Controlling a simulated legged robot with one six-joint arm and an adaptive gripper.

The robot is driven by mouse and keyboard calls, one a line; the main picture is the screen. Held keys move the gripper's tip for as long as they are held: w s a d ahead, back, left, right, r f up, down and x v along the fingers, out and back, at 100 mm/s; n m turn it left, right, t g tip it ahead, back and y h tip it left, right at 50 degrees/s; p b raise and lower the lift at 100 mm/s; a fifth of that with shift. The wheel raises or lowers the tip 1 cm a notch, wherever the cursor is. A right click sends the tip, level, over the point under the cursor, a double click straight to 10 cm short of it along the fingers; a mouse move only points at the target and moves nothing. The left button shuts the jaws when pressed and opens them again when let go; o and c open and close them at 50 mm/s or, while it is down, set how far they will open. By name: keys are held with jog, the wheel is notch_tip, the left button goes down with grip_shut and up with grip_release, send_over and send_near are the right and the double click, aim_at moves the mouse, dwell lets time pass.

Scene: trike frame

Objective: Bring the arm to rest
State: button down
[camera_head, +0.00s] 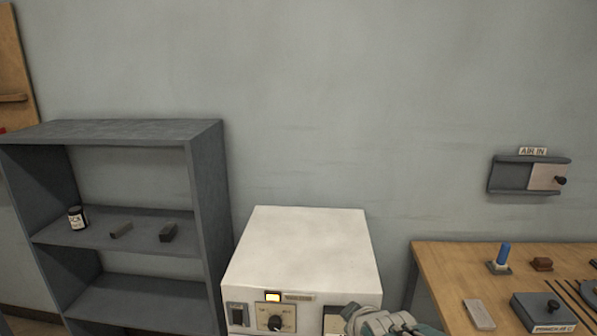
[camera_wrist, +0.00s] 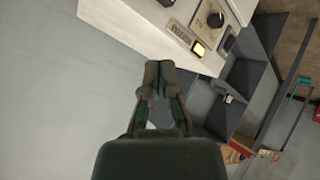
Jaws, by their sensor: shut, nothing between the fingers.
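My gripper (camera_wrist: 159,75) shows in the wrist view with its two fingertips together and nothing between them. It points toward the side of a white cabinet with a control panel (camera_wrist: 150,38). In the head view part of my arm shows at the bottom edge, in front of the lower right of the white cabinet (camera_head: 300,245). The fingertips cannot be made out in the head view.
A grey shelf (camera_head: 205,180) with a small jar (camera_head: 77,218) and two dark blocks stands left of the cabinet. A wooden bench (camera_head: 440,270) with several small parts is at right. An "AIR IN" wall holder (camera_head: 510,176) hangs above it.

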jog(key=s+d+r+m+g, duration=0.1)
jog(key=s+m, duration=0.2)
jog(key=s, duration=0.3)
jog(key=s+d+r+m+g, duration=0.1)
jog(key=s+d+m+g, duration=0.1)
jog(key=s, duration=0.4)
jog(key=s+d+r+m+g+h, duration=0.1)
jog(key=s+d+r+m, duration=0.1)
jog(key=s+m, duration=0.2)
jog(key=shift+s, duration=1)
